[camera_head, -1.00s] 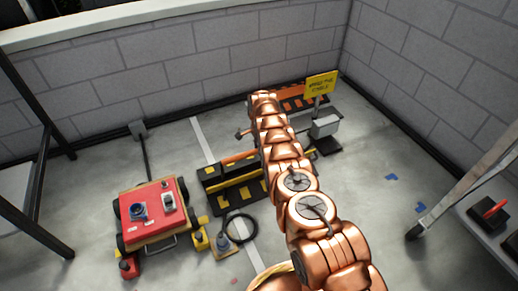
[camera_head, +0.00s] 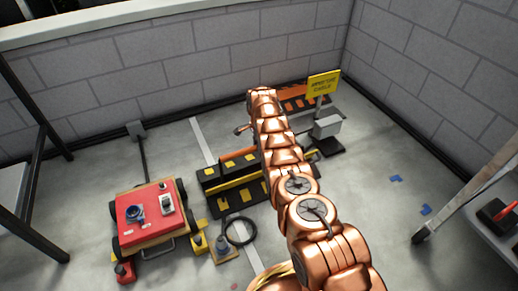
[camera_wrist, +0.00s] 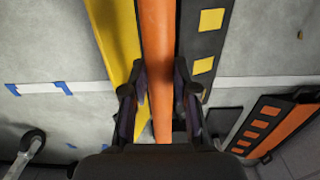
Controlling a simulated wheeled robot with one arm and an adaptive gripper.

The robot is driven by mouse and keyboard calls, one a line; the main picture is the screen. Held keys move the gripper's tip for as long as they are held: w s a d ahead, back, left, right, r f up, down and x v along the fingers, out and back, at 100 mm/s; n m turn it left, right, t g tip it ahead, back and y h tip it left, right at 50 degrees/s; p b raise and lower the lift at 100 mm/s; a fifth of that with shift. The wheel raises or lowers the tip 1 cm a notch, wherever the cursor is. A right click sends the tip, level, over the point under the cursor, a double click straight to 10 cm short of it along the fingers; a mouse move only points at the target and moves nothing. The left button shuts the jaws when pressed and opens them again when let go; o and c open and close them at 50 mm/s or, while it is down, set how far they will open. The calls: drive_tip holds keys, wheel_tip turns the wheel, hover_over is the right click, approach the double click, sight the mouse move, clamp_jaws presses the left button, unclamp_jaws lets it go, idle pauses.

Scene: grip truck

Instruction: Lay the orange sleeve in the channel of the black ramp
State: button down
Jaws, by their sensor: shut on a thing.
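The orange sleeve (camera_wrist: 158,40) is a long tube between the two fingers of my gripper (camera_wrist: 160,110) in the wrist view. The gripper is shut on it. The black ramp (camera_wrist: 204,45) with yellow patches runs along the sleeve's right side, and a yellow strip (camera_wrist: 118,40) runs along its left. The sleeve lines up lengthwise with the ramp; I cannot tell whether it touches the channel floor. In the head view the sleeve's left part (camera_head: 238,154) shows at the back edge of the ramp (camera_head: 222,205).
A red-topped cart (camera_head: 150,232) stands at the left, with a black cable loop (camera_head: 241,231) beside it. A black and orange ramp (camera_wrist: 275,125) lies nearby, by a yellow sign (camera_head: 323,85) and grey box (camera_head: 327,126).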

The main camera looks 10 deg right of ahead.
drive_tip(key=shift+w, duration=0.1)
wheel_tip(320, 180, down, 10)
drive_tip(key=b, duration=0.7)
idle(0.8)
drive_tip(key=c, duration=0.8)
unclamp_jaws()
drive_tip(key=shift+r, duration=0.1)
drive_tip(key=shift+r, duration=6)
